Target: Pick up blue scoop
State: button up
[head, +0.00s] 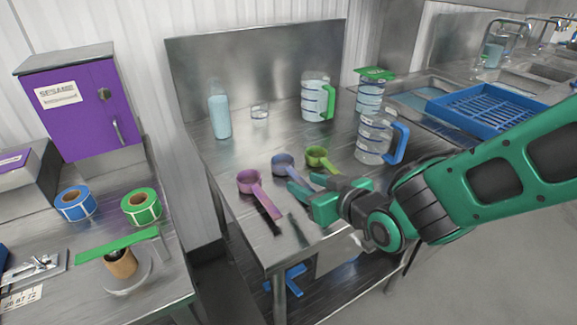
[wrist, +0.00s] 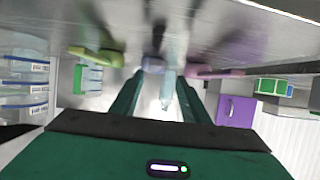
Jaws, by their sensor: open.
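The blue scoop (head: 283,163) lies on the steel table between a purple scoop (head: 249,181) on its left and a green scoop (head: 317,156) on its right. My gripper (head: 302,183) is over the table by the blue scoop's handle, which it partly hides in the head view. In the wrist view the blue scoop (wrist: 154,65) is blurred and lies ahead, roughly between my open, empty fingers (wrist: 158,90). The green scoop (wrist: 97,53) is on the left there and the purple scoop (wrist: 215,72) on the right. I cannot tell whether a finger touches the handle.
Behind the scoops stand a pale blue bottle (head: 219,110), a small glass (head: 260,111) and measuring jugs with a green handle (head: 316,97) and a blue handle (head: 374,137). A blue rack (head: 490,106) is at the sink. Tape rolls (head: 75,203) are on the left table.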

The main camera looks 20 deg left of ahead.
aim_at(299, 176)
jog(key=w, duration=0.1)
jog(key=w+f, duration=0.1)
jog(key=w+a, duration=0.1)
jog(key=shift+w+a+f, duration=0.1)
jog(key=shift+w+f, duration=0.1)
jog(key=shift+f, duration=0.1)
jog(key=shift+x, duration=2.7)
jog(key=shift+s+a, duration=0.1)
jog(key=shift+a, duration=0.05)
grip_shut()
